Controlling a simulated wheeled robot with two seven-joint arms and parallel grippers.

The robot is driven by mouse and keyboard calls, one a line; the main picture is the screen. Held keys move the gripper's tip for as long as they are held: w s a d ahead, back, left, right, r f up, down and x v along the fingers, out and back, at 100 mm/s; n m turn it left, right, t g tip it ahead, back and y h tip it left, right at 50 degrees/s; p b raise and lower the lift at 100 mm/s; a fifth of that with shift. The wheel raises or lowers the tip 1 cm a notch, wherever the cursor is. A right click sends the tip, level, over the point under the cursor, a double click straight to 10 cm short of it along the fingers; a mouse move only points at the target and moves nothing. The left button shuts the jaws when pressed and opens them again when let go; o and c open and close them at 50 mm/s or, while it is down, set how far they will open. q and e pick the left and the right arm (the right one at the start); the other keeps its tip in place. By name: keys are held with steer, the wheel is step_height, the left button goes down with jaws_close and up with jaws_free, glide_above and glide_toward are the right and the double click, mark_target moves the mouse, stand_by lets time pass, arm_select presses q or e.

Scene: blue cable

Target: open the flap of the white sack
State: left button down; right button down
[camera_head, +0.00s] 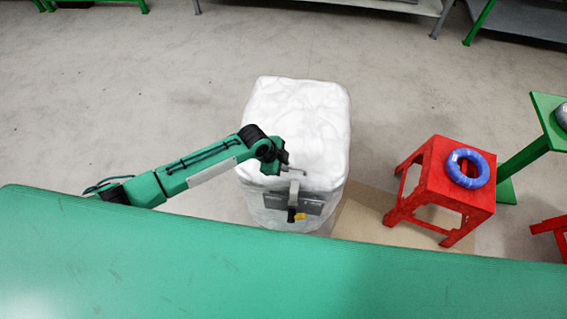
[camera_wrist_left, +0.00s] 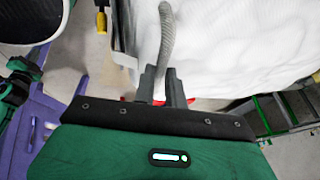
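The white sack (camera_head: 300,105) is a large, bulky, box-shaped sack with a wrinkled top, standing on the floor beyond the green table edge. Its top looks closed. It also fills the upper right of the left wrist view (camera_wrist_left: 230,40). My left gripper (camera_head: 284,172) is at the sack's near top edge. In the left wrist view its fingers (camera_wrist_left: 160,75) are close together around the lower end of a grey strap (camera_wrist_left: 167,35). My right gripper is not in view.
A black-and-yellow piece (camera_head: 295,216) hangs on the sack's front, by a dark label. A green tabletop (camera_head: 200,270) spans the foreground. A red stool (camera_head: 450,200) with a blue cable coil (camera_head: 468,168) stands right. Floor left of and behind the sack is clear.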

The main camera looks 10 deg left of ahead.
arm_select(q)
steer(key=shift+r, duration=0.1)
steer(key=w+r+g+p, duration=0.2)
steer(key=w+r, duration=0.4)
steer(key=r, duration=0.5)
steer(key=w+r+g+p, duration=0.2)
steer(key=w+r+p, duration=0.2)
steer(key=r, duration=0.8)
steer(key=shift+w+r+n+p, duration=0.3)
steer(key=shift+w+n+p, duration=0.1)
steer(key=shift+w, duration=0.8)
steer(key=shift+a, duration=0.1)
